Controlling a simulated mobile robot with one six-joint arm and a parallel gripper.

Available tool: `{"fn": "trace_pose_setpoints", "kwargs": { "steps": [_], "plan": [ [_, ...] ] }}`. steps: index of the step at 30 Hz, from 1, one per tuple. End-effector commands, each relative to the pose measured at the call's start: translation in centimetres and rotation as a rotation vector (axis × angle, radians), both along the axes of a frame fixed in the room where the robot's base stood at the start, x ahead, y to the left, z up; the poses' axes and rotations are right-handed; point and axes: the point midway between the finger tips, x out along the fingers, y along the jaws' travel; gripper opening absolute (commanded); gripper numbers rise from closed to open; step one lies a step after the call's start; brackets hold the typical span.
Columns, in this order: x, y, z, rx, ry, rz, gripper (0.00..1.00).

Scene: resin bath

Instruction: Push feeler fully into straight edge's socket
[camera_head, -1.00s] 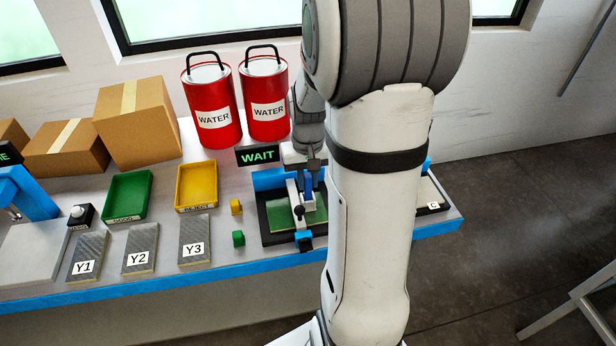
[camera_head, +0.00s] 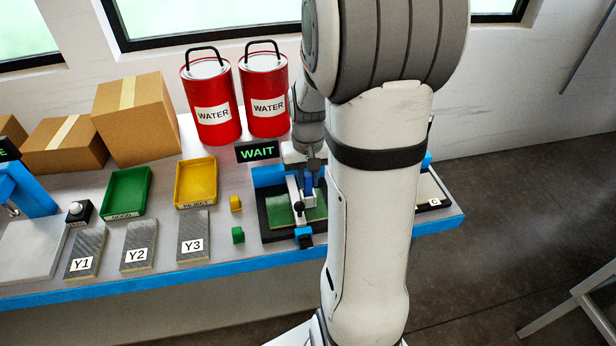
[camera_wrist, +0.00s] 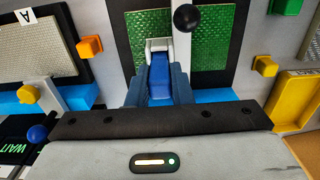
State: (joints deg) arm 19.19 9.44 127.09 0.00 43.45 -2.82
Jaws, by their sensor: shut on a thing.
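My gripper (camera_wrist: 160,78) is shut on the blue feeler (camera_wrist: 160,82), which lies between its two blue-grey fingers. The feeler's front end meets a small white socket (camera_wrist: 158,46) on the side of the white straight edge (camera_wrist: 182,58). How deep it sits in the socket I cannot tell. The straight edge spans a green textured panel in the black frame and carries a black knob (camera_wrist: 187,18). In the head view, the feeler (camera_head: 309,182) and my gripper (camera_head: 314,168) are beside the straight edge (camera_head: 295,195), partly hidden by my arm.
A black "WAIT" sign (camera_head: 257,151) stands behind the frame. Yellow (camera_head: 236,203) and green (camera_head: 238,235) blocks lie left of it. A yellow tray (camera_head: 196,200), green tray (camera_head: 127,208) and two red water cans (camera_head: 212,110) stand farther left and behind.

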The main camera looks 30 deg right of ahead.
Motion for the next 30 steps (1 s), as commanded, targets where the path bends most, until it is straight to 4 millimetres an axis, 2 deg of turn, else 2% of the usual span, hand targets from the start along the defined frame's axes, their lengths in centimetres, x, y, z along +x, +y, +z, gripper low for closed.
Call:
{"fn": "trace_pose_setpoints", "kwargs": {
  "steps": [14, 15, 24, 30],
  "plan": [
    [0.00, 0.00, -0.79, 0.000, 0.000, 0.000, 0.00],
    [0.00, 0.00, -0.76, 0.000, 0.000, 0.000, 0.21],
    [-0.01, 0.00, -0.73, 0.000, 0.000, 0.000, 0.45],
    [-0.01, 0.00, -0.70, 0.000, 0.000, 0.000, 0.45]
  ]
}}
